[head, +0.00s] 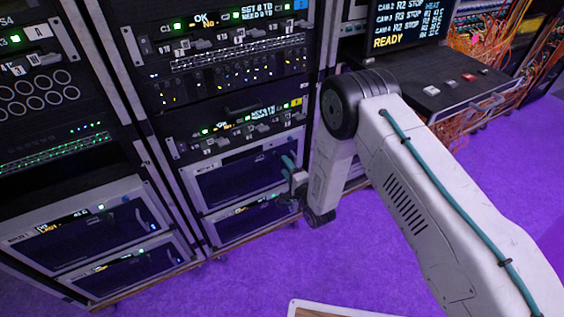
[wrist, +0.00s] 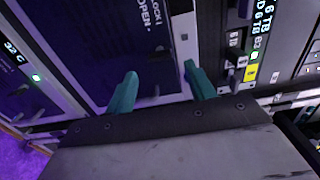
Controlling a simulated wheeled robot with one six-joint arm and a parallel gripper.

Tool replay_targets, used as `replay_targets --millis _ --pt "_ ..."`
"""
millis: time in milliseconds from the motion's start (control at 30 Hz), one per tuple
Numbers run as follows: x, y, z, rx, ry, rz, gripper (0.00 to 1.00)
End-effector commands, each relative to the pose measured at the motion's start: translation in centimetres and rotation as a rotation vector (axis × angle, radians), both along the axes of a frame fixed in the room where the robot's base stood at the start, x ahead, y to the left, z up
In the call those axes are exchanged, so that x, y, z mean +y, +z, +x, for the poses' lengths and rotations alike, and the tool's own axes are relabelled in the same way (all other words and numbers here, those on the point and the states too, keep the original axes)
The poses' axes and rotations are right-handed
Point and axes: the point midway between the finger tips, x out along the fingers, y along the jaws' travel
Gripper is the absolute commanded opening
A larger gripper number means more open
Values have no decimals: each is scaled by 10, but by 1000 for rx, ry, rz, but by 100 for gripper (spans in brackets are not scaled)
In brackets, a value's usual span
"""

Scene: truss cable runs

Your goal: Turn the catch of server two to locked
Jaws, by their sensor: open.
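My gripper (head: 293,171) is at the right edge of the upper dark-fronted server (head: 235,183) low in the middle rack. In the wrist view its two teal fingers (wrist: 161,70) are apart, either side of a small catch (wrist: 157,48) on the server's front (wrist: 90,50). The words LOCK and OPEN are printed beside the catch. The catch is small and dark, so I cannot tell which word it points to, or whether a finger touches it. The number on this server is not readable, so I cannot confirm it is server two.
A second dark-fronted server (head: 250,222) sits just below. The left rack (head: 80,235) holds similar units. Small levers and switches (head: 235,135) stand out above. A console shelf (head: 455,92) and loose orange cables (head: 480,45) are at the right. Purple floor (head: 235,285) is open in front.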

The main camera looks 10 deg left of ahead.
Motion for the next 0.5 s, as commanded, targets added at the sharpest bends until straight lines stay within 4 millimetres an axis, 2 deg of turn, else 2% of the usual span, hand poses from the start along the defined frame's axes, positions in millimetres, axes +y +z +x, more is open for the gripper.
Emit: replay_targets --millis 200,500 --pt "-16 0 -19 1 -1 0 55" --pt "-18 0 -22 1 0 1 55"
